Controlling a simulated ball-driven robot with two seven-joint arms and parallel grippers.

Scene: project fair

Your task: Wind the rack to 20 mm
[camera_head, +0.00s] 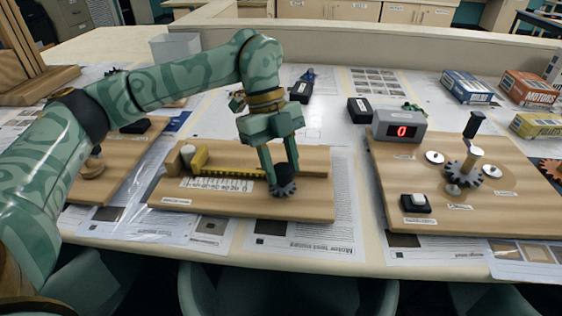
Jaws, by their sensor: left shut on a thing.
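My left gripper (278,165) reaches down from above and is shut on the dark knob (285,172) of the pinion. The dark toothed pinion (283,189) sits below the fingers at the right part of the wooden rack board (240,208). A pale cylinder (187,153) stands by the end piece. My right gripper is out of view.
A second wooden board (465,210) at right carries a grey counter box (400,126) showing a red 0, gears and a black button block (416,202). Coloured boxes (467,87) stand at back right. Paper sheets cover the table between the boards.

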